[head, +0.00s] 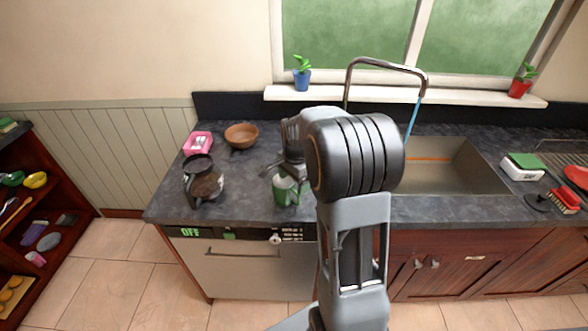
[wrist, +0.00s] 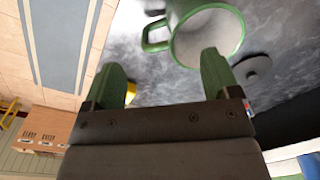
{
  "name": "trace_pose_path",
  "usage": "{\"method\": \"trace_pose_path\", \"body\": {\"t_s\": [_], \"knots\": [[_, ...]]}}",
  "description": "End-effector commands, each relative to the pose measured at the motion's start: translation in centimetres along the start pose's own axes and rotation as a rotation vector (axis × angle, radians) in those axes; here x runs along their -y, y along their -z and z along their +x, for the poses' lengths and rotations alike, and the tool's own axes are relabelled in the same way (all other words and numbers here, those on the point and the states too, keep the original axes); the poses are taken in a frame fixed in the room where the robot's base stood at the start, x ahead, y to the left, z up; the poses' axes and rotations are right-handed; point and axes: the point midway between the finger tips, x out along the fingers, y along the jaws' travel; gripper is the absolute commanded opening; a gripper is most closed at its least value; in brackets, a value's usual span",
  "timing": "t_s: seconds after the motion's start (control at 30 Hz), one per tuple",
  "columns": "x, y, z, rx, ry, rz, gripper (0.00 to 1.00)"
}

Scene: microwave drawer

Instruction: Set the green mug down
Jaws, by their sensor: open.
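The green mug (head: 284,192) stands on the dark countertop (head: 240,198) near its front edge, in the head view. In the wrist view the mug (wrist: 182,12) lies just beyond my fingertips, its pale inside facing the camera and its handle to the left. My gripper (head: 280,168) is over the mug's near side or rim in the head view, partly hidden by my arm. In the wrist view my gripper (wrist: 164,70) is open, its two green fingers spread with nothing between them. The right fingertip appears close to the rim; I cannot tell whether it touches.
A coffee pot (head: 203,180) stands left of the mug, with a pink box (head: 197,143) and a brown bowl (head: 241,135) behind. The sink (head: 450,165) is to the right. A grey round lid-like piece (wrist: 252,70) lies near the mug. Counter between pot and mug is clear.

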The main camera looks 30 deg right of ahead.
Motion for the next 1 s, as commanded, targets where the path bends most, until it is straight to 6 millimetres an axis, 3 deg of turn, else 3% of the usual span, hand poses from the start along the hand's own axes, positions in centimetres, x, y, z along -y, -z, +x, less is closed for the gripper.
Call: {"method": "trace_pose_path", "body": {"t_s": [0.2,0.47,0.57,0.73,1.0], "knots": [[0.0,0.0,-3.8,-0.002,0.002,0.0,0.82],[-0.3,-0.7,-6.5,-0.007,0.011,-0.043,0.82],[-1.4,-2.8,-8.1,-0.029,0.043,-0.18,0.82],[-5.2,-8.0,-10.4,-0.103,0.12,-0.568,0.82],[-11.1,-13.6,-10.7,-0.239,0.204,-1.106,0.82]]}}
